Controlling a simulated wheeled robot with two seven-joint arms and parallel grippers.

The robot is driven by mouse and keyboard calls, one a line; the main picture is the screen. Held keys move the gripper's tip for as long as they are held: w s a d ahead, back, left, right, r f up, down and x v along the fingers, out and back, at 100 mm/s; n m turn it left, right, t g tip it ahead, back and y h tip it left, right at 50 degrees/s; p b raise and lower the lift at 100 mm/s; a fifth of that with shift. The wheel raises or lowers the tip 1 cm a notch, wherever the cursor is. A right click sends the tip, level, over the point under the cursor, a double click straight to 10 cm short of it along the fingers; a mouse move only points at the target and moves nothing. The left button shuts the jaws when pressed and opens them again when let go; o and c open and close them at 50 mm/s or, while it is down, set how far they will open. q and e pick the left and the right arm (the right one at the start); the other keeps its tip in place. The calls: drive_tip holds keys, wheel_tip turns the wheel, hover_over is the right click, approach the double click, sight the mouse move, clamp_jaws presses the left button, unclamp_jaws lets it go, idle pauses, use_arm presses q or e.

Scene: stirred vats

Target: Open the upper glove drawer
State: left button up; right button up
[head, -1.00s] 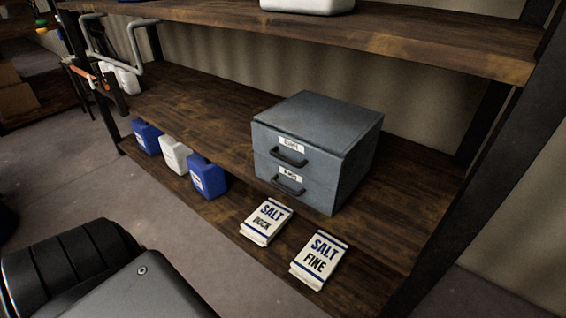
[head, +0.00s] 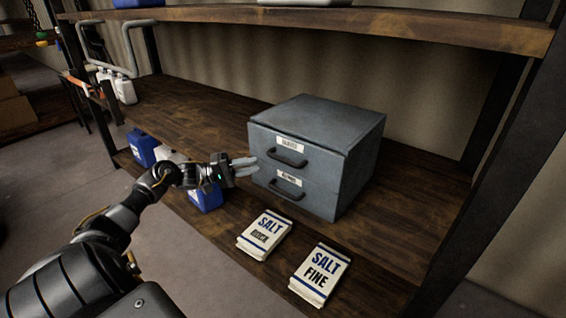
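A grey two-drawer cabinet (head: 345,150) stands on the lower wooden shelf. Its upper drawer (head: 270,146) has a white label, too blurred to read surely, and a dark bar handle (head: 287,158). The lower drawer (head: 300,200) has its own label and handle (head: 285,187). Both drawers are shut. My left gripper (head: 257,164) is at the left edge of the cabinet front, left of the upper handle, fingers pointing right. Its two fingers are apart with nothing between them. Whether it touches the cabinet I cannot tell. My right gripper is not in view.
Salt bags, rock (head: 264,235) and fine (head: 320,275), lie before the cabinet. Blue jugs (head: 142,147) and a pale one stand left, partly behind my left arm. An upper shelf (head: 400,30) runs above. A dark post (head: 480,180) stands right.

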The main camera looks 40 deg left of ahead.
sight(283, 160)
use_arm(q)
drive_tip(key=p+x, duration=0.1)
drive_tip(key=x, duration=0.8)
drive_tip(key=shift+w+d+p, duration=0.15)
drive_tip(key=shift+d+p, duration=0.05)
drive_tip(key=shift+p, duration=0.1)
drive_tip(key=shift+w+d, duration=0.3)
drive_tip(key=shift+w, duration=0.05)
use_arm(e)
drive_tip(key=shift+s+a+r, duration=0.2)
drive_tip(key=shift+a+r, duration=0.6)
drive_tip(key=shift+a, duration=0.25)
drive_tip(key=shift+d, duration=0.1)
use_arm(q)
clamp_jaws()
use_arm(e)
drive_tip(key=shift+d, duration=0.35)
